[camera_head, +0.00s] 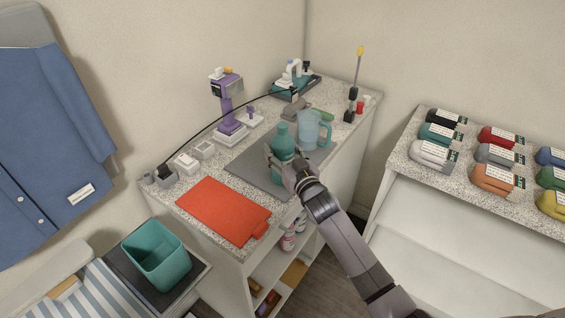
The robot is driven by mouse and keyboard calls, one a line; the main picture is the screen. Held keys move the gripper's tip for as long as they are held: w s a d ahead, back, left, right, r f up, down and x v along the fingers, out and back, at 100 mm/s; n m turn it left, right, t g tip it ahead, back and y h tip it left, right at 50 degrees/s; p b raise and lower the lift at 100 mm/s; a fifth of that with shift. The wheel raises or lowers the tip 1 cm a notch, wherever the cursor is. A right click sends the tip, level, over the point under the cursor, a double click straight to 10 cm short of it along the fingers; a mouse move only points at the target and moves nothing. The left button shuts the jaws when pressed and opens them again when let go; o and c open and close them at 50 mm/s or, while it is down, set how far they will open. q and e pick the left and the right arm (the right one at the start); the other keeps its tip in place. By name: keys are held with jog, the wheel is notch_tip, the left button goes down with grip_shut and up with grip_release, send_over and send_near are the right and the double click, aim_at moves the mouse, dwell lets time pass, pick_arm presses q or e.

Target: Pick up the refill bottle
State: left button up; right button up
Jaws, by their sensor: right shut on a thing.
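The refill bottle (284,138) is a teal bottle with a capped narrow neck, upright at the grey mat on the speckled counter. My right gripper (284,162) reaches in from the lower right and is shut on the bottle's body. The fingers and wrist hide part of its lower half, and I cannot tell whether its base touches the mat. My left gripper is not in view.
A translucent blue pitcher (308,131) stands close behind the bottle to the right. A red mat (223,211) lies on the counter's near side. A purple device (228,105) and a teal device (296,79) stand behind. A teal bin (157,256) is lower left.

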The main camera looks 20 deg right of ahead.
jog(key=c, duration=0.5)
jog(key=shift+r, duration=0.1)
